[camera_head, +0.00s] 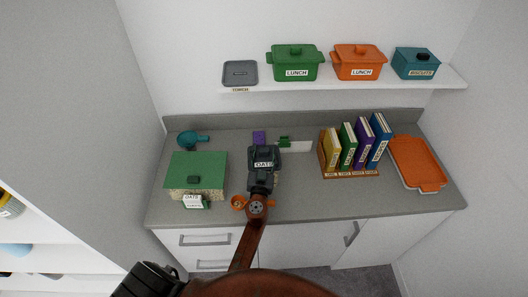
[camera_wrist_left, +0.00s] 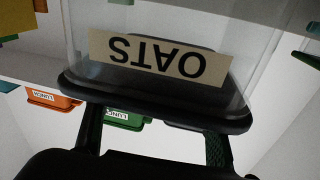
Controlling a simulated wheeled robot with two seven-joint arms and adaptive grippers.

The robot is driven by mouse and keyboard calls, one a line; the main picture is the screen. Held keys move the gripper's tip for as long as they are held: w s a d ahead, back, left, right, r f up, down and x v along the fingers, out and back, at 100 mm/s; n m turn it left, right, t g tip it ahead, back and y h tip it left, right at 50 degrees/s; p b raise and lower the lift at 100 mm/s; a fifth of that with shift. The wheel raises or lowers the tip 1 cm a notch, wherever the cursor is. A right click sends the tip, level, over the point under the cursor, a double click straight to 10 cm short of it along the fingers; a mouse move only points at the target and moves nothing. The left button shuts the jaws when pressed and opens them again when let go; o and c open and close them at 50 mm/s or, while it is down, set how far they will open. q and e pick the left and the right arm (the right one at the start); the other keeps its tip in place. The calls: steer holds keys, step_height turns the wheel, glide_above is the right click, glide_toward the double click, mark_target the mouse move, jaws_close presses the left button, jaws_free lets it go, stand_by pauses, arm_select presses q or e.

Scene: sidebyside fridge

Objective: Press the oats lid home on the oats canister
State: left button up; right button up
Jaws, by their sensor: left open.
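The oats canister stands on the counter at the middle, with its OATS label (camera_head: 264,164) facing me. In the left wrist view the clear canister (camera_wrist_left: 160,20) shows upside down with its label. The dark oats lid (camera_wrist_left: 150,97) sits across the canister's top; I cannot tell whether it is fully seated. My left gripper (camera_head: 262,180) is right at the canister and hides part of it. In the left wrist view its two fingers (camera_wrist_left: 155,120) are spread apart and reach to the lid; contact is unclear. My right gripper is not in view.
A green-topped box (camera_head: 197,165) stands to the left, a teal scoop-like item (camera_head: 192,139) behind it. A book rack (camera_head: 350,174) and orange tray (camera_head: 420,165) are on the right. A shelf (camera_head: 350,86) with lidded pots hangs above.

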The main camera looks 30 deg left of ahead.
mark_target(262, 169)
arm_select(q)
steer(key=v, duration=0.8)
steer(key=shift+s+d+f, duration=0.1)
steer(key=shift+d, duration=0.05)
